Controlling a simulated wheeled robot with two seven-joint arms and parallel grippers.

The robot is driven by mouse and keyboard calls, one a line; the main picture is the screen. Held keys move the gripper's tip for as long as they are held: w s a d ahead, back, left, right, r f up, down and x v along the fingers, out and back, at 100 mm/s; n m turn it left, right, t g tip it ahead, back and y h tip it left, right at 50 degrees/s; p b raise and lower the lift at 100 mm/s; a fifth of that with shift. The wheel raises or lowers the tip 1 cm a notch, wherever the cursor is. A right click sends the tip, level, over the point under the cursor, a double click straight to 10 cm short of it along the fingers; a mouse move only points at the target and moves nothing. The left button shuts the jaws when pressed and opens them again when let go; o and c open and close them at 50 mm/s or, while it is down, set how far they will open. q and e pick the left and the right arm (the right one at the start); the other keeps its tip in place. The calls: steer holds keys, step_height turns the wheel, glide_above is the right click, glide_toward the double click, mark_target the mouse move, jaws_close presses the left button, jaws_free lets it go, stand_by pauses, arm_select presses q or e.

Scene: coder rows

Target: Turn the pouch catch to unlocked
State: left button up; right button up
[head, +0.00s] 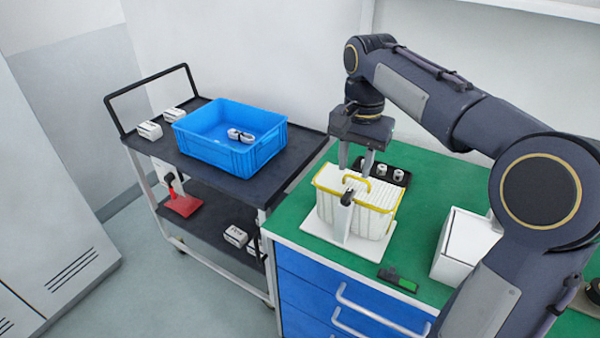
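A white ribbed pouch or basket-like holder (372,218) with a yellow rim and a small yellow loop handle (356,183) stands on a white base plate (312,224) on the green worktop. A black knob-like catch (347,198) sits at its front, above a white upright plate (342,224). Whether the catch is locked or unlocked cannot be told. My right gripper (356,168) points down over the back of the holder, behind the catch. Its two fingers are apart, with nothing visible between them. My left gripper is not in view.
A black holder with white rolls (396,175) stands behind the pouch. A white box (466,246) stands to the right. On the left, a dark cart (225,179) carries a blue crate (215,152).

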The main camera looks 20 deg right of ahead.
mark_target(348, 193)
steer(key=shift+w+a+f+b, duration=0.1)
steer(key=shift+f+b, duration=0.05)
steer(key=shift+f, duration=1.15)
steer(key=shift+w+a+f+b, duration=0.1)
steer(key=shift+w+f, duration=0.05)
steer(key=shift+f, duration=1.15)
steer(key=shift+w+f+b, duration=0.1)
steer(key=shift+f+b, duration=0.05)
steer(key=shift+f, duration=1.15)
jaws_close()
